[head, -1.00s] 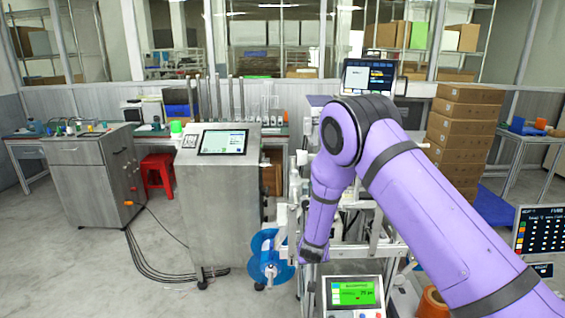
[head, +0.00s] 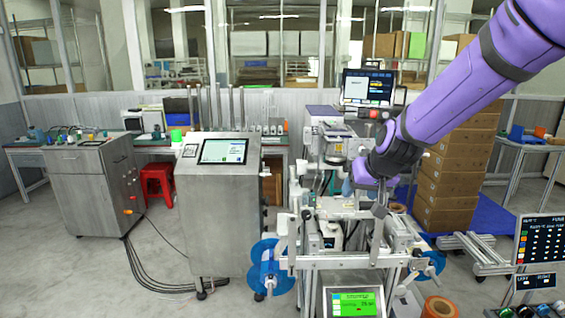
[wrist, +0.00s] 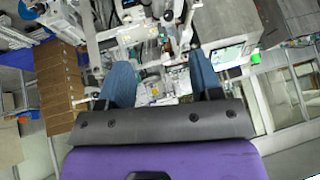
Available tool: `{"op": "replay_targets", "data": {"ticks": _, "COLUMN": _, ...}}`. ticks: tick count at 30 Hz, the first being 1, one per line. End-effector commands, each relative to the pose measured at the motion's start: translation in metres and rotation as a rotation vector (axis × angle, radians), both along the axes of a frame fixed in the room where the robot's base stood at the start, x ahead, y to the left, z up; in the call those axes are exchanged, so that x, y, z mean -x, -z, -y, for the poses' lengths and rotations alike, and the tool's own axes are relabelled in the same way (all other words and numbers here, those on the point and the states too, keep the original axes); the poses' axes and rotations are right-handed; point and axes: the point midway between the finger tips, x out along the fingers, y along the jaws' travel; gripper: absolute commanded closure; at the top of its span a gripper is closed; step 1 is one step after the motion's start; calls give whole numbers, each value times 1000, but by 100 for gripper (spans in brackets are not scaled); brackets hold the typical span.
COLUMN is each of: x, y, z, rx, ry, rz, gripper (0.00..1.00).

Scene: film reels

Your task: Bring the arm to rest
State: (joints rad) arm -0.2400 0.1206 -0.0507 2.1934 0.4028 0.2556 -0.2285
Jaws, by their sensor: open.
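My gripper (head: 364,197) is in the middle right of the head view, at the end of my purple arm, which reaches in from the upper right. It hangs in front of and above the metal-framed machine (head: 340,262). In the wrist view my gripper (wrist: 163,82) shows two blue-grey fingers spread well apart. Nothing is held between them; machine parts show behind the gap. Whether any finger touches the machine cannot be told.
A steel cabinet with a screen (head: 222,205) stands left of the machine, with blue film reels (head: 266,264) beside it. Stacked cardboard boxes (head: 455,165) stand at the right. A display (head: 540,242) is at the right edge. Open floor lies at the left front.

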Motion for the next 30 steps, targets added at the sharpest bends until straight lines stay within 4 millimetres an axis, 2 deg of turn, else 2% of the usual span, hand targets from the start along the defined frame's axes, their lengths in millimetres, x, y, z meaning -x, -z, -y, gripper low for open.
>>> {"op": "replay_targets", "data": {"ticks": 1, "x": 13, "y": -15, "z": 7, "rx": -4, "ry": -1, "rz": 3, "gripper": 41}}
{"op": "replay_targets", "data": {"ticks": 6, "x": 61, "y": -51, "z": 27, "rx": 0, "ry": -9, "rz": -13, "gripper": 41}}
{"op": "replay_targets", "data": {"ticks": 15, "x": 153, "y": -93, "z": 64, "rx": 37, "ry": -1, "rz": -43, "gripper": 41}}
{"op": "replay_targets", "data": {"ticks": 24, "x": 248, "y": -108, "z": 96, "rx": 106, "ry": 42, "rz": -74, "gripper": 41}}
{"op": "replay_targets", "data": {"ticks": 30, "x": 296, "y": -107, "z": 110, "rx": 150, "ry": 80, "rz": -95, "gripper": 41}}
